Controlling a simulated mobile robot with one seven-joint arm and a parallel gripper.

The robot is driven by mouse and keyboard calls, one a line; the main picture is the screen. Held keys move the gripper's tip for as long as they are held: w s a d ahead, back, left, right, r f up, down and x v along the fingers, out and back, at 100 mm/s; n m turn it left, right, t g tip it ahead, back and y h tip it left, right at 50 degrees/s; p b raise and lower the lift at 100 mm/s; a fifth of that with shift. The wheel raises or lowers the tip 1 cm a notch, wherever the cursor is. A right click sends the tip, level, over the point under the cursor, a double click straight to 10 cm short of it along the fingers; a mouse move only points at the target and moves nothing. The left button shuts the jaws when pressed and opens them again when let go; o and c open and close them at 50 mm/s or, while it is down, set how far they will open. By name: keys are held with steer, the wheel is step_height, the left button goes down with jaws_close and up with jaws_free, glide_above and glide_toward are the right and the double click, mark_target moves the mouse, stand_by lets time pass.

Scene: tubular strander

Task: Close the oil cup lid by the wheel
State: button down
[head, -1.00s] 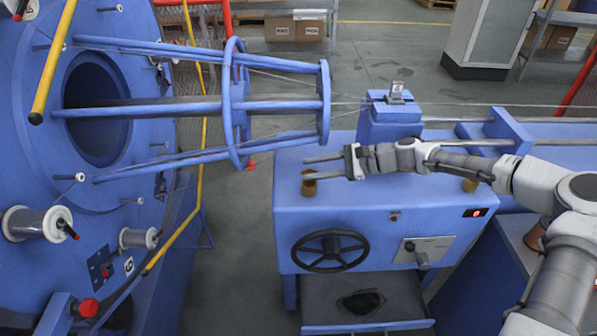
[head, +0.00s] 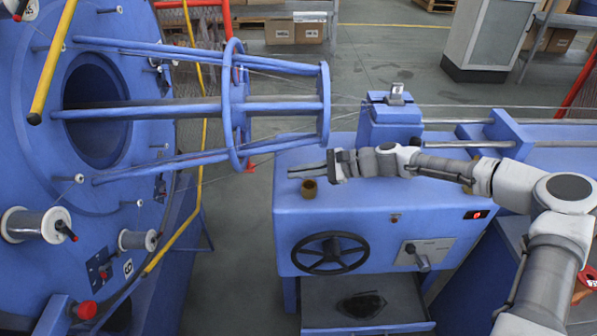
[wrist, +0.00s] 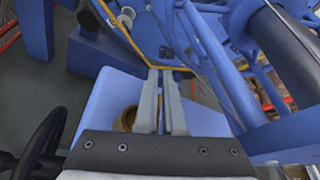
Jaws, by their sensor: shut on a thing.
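The brass oil cup (head: 309,189) stands on the left end of the blue machine top, above and behind the hand wheel. My gripper (head: 292,172) is above the cup, fingers level and pointing left. In the wrist view, the cup (wrist: 126,118) shows just left of the fingers (wrist: 162,80), partly hidden by the near finger. The fingers are almost together, with only a thin gap. What they hold is hidden between them. I cannot make out the lid in either view.
The black hand wheel (head: 330,253) is on the machine's front, with a lever panel (head: 425,254) to its right. A blue block (head: 390,125) stands behind my forearm.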

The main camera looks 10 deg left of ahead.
steer(key=shift+f, duration=0.1)
stand_by(0.3)
steer(key=n+b, duration=0.1)
steer(key=s+f+n+t+y+b, duration=0.1)
steer(key=b, duration=0.1)
steer(key=shift+s+d+f+n+t, duration=0.1)
steer(key=shift+d+n+t, duration=0.1)
steer(key=shift+n+t, duration=0.1)
steer(key=n+b, duration=0.1)
steer(key=b, duration=0.1)
steer(key=f+n+y+b, duration=0.1)
steer(key=shift+s+d+n+t+b, duration=0.1)
steer(key=shift+s+n+t+b, duration=0.25)
steer(key=shift+n+t, duration=0.05)
steer(key=shift+r, duration=0.1)
steer(key=c, duration=1)
jaws_free()
steer(key=d, duration=0.5)
steer(key=s+d+r+p, duration=0.1)
steer(key=d, duration=0.5)
steer(key=s+d+r+p, duration=0.1)
steer(key=d, duration=0.5)
steer(key=shift+r, duration=0.25)
steer(key=shift+o, duration=0.2)
